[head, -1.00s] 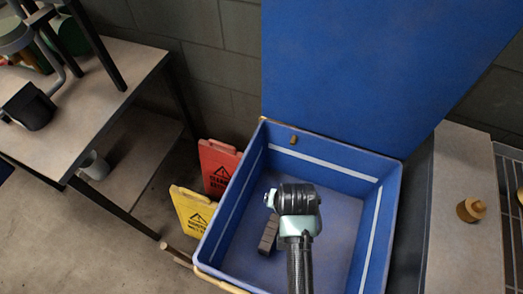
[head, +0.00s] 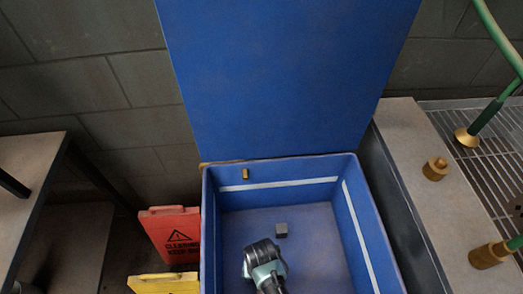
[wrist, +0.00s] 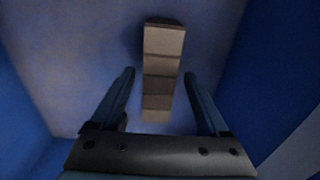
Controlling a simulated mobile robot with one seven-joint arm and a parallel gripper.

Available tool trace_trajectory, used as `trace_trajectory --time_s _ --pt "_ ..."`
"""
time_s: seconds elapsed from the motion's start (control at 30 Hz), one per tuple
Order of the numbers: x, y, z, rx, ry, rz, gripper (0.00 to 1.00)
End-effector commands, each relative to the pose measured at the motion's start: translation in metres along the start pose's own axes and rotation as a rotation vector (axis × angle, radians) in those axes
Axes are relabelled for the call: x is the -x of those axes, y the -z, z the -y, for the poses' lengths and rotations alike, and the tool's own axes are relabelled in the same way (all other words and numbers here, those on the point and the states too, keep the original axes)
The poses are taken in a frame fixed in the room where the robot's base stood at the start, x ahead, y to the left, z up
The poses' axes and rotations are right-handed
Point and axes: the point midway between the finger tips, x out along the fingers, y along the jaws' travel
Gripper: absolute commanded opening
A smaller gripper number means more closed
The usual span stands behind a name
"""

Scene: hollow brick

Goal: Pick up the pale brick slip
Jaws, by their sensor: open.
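The brick slip (wrist: 163,50) is a long, pale grey-brown bar with crosswise lines, lying on the floor of the blue bin (head: 330,172). In the head view only a small grey end of it (head: 281,230) shows beyond my arm's wrist. My gripper (wrist: 159,74) is open in the wrist view, one finger on each side of the bar, with gaps on both sides. The bar's far end reaches beyond the fingertips. Whether the fingers are level with the bar or above it I cannot tell. In the head view my fingers are hidden.
The bin's blue walls surround the arm, and its raised lid (head: 285,80) stands behind. Red (head: 172,235) and yellow (head: 165,284) warning signs stand to the left. A bench with a brass knob (head: 435,169) is at right. The bin floor around the slip looks clear.

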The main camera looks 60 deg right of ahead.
Motion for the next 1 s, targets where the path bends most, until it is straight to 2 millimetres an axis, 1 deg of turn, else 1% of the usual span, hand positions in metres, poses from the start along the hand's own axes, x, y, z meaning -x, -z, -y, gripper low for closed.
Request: trace_trajectory --time_s 0.2,0.3,0.4,0.6,0.67,0.7,0.87,1.0 --pt "-0.034 -0.003 -0.002 -0.001 0.0 0.003 0.79" --pt "-0.046 -0.002 -0.002 0.0 -0.001 0.001 0.79" --pt "-0.05 -0.002 -0.002 0.001 -0.001 -0.001 0.79" --pt "-0.049 -0.002 -0.002 0.001 -0.001 -0.001 0.79" --pt "-0.049 -0.002 -0.002 0.001 -0.001 -0.001 0.7" --pt "-0.049 -0.002 -0.002 0.001 -0.001 -0.001 0.63" --pt "-0.049 -0.002 -0.002 0.0 -0.001 -0.001 0.34" --pt "-0.049 -0.002 -0.002 0.0 -0.001 0.0 0.09"
